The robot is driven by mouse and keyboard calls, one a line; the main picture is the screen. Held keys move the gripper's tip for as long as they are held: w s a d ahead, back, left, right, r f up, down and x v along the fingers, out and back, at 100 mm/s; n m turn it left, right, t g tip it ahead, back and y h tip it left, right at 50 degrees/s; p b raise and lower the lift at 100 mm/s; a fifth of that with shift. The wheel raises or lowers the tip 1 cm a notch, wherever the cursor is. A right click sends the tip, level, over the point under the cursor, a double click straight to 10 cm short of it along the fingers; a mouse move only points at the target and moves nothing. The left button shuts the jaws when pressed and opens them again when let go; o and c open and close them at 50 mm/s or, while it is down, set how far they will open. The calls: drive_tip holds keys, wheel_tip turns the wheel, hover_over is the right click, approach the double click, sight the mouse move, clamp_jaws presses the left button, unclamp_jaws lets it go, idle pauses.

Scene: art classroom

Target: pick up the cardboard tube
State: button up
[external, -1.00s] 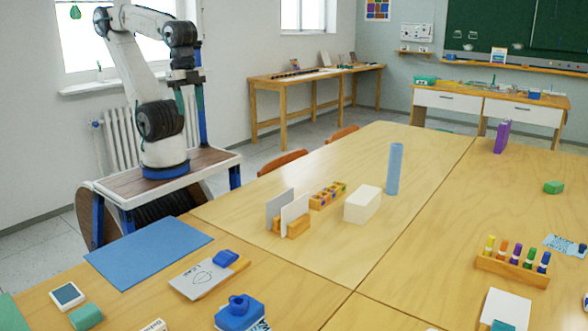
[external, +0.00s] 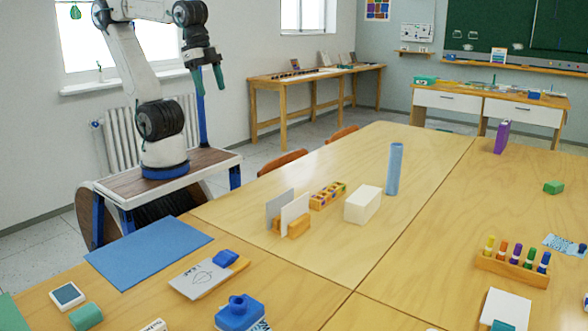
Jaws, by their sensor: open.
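A light blue cardboard tube (external: 394,169) stands upright on the wooden table (external: 330,255), just behind and to the right of a white block. My gripper (external: 208,78) is open and empty, with its green-tipped fingers pointing down. It hangs in the air well to the left of the tube and higher than it, over the cart side rather than over the table. The whole tube shows, with nothing in front of it except perhaps its lowest edge near the block.
A white block (external: 362,204) stands close to the tube. A wooden holder (external: 327,195) with several compartments and a stand with upright cards (external: 294,214) are left of it. A marker rack (external: 513,271) and a purple object (external: 502,137) are further right. Table right of the tube is clear.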

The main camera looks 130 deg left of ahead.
sight(400, 163)
drive_tip(key=w+a+r+n+t+y, duration=0.2)
drive_tip(key=w+a+t+y, duration=0.15)
drive_tip(key=w+a, duration=1.1)
drive_tip(key=w+a+r+n+t+y, duration=0.15)
drive_tip(key=w+a+t, duration=0.35)
drive_tip(key=w+a, duration=1)
drive_tip(key=w+a+f+t, duration=0.2)
drive_tip(key=w+a+t, duration=0.25)
drive_tip(key=a, duration=0.55)
drive_tip(key=w+a+f+m+t, duration=0.1)
drive_tip(key=a+f, duration=0.2)
drive_tip(key=a, duration=0.2)
wheel_tip(400, 163, down, 28)
drive_tip(key=h, duration=0.1)
drive_tip(key=x, duration=0.8)
drive_tip(key=shift+m+t, duration=0.3)
drive_tip(key=shift+m, duration=0.05)
drive_tip(key=shift+s+a, duration=0.1)
drive_tip(key=shift+a, duration=0.05)
drive_tip(key=c, duration=1.1)
